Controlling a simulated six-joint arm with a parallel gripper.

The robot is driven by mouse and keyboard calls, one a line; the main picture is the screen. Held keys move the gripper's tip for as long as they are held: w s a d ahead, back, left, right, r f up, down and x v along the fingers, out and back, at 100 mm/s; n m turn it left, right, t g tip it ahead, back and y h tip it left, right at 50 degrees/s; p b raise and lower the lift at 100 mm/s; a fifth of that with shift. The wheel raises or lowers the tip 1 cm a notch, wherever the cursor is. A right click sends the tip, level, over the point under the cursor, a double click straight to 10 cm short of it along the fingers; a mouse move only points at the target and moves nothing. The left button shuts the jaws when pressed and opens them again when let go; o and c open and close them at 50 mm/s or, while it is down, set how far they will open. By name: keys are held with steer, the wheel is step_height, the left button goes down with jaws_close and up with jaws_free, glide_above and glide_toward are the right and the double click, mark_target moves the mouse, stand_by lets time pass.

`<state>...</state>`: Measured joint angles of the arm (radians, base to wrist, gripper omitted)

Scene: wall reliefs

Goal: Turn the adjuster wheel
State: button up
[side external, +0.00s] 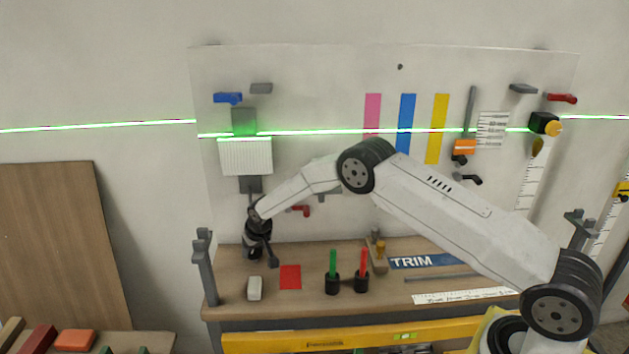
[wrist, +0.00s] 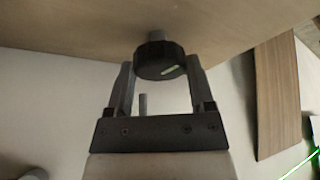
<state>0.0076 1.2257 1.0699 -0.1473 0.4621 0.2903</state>
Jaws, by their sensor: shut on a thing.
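The adjuster wheel (wrist: 158,62) is a dark, faceted knob with a pale mark on its face, on a short grey stem by a wooden surface. My gripper (wrist: 160,72) has one finger on each side of the wheel and is shut on it. In the side external view my gripper (side external: 259,246) is low at the left, by the back of the wooden shelf (side external: 230,285) and below the white ribbed box (side external: 246,157). I cannot make out the wheel in that view.
On the shelf are a pale block (side external: 255,288), a red square (side external: 290,277) and two black cups (side external: 332,282) with a green and a red stick. A grey post (side external: 205,268) stands at the shelf's left end. A thin grey rod (wrist: 143,104) shows between my fingers.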

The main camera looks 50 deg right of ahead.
stand_by(0.4)
steer(key=o, duration=1.2)
steer(key=shift+r, duration=0.1)
steer(key=shift+v, duration=3.85)
steer(key=s+r, duration=0.3)
steer(key=s, duration=0.8)
steer(key=s+r+n+g, duration=0.1)
steer(key=s+r, duration=0.2)
steer(key=s, duration=0.8)
steer(key=s+a+r+n+g, duration=0.1)
steer(key=s+r, duration=0.2)
steer(key=s, duration=0.9)
steer(key=shift+y, duration=0.4)
